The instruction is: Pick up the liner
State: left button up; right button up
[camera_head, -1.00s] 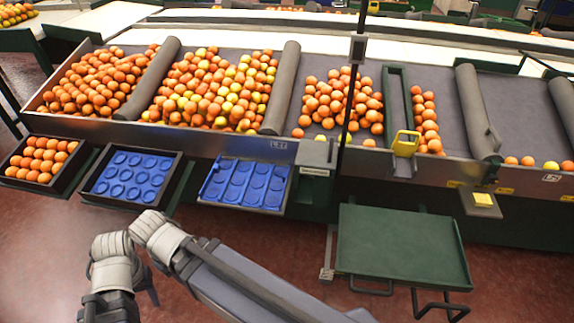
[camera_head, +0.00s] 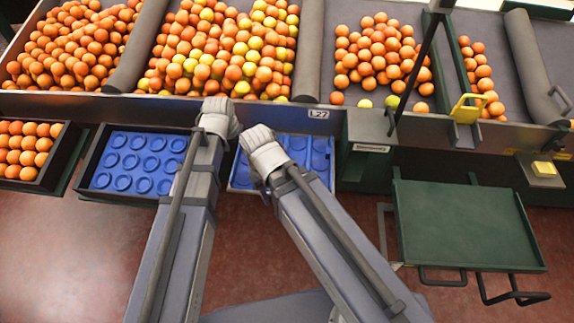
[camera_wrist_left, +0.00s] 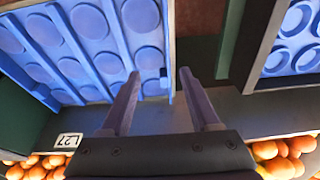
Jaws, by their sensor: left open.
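Blue liners with round cups (camera_head: 297,150) lie on the holder under the L27 label. My right gripper (camera_head: 262,150) covers their left part in the head view; its fingers are hidden, so its opening cannot be told. My left gripper (camera_head: 218,118) is between these liners and the crate to their left. In the left wrist view its two fingers (camera_wrist_left: 160,74) are open and empty. One finger overlaps the edge of the blue liner (camera_wrist_left: 72,68); the other is over the gap beside it. I cannot tell whether they touch.
A black crate (camera_head: 88,188) holds another blue liner (camera_head: 135,165). A crate of oranges (camera_head: 28,150) is at far left. A green tray stand (camera_head: 465,225) is at right. The sorting bins' metal front edge (camera_head: 90,105) runs close behind the grippers.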

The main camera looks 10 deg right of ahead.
pick_arm(q)
jog(key=shift+t, duration=0.6)
jog(key=w+f, duration=0.1)
jog(key=w+b, duration=0.1)
jog(key=w, duration=0.1)
jog(key=w+f+b, duration=0.1)
jog(key=w, duration=0.1)
jog(key=shift+w+d+f, duration=0.15)
jog(key=shift+d+f, duration=0.15)
jog(key=shift+d, duration=0.05)
jog(key=shift+w+f+b, duration=0.2)
jog(key=shift+f+b, duration=0.1)
jog(key=shift+b, duration=0.15)
pick_arm(e)
notch_tip(320, 180, down, 4)
jog(key=shift+s, duration=0.1)
pick_arm(q)
jog(key=shift+f, duration=0.1)
pick_arm(e)
jog(key=shift+f, duration=0.1)
pick_arm(q)
jog(key=b+x, duration=0.5)
jog(key=shift+d, duration=0.35)
pick_arm(e)
notch_tip(320, 180, down, 4)
jog(key=shift+f, duration=0.2)
pick_arm(q)
jog(key=shift+c, duration=0.2)
grip_shut()
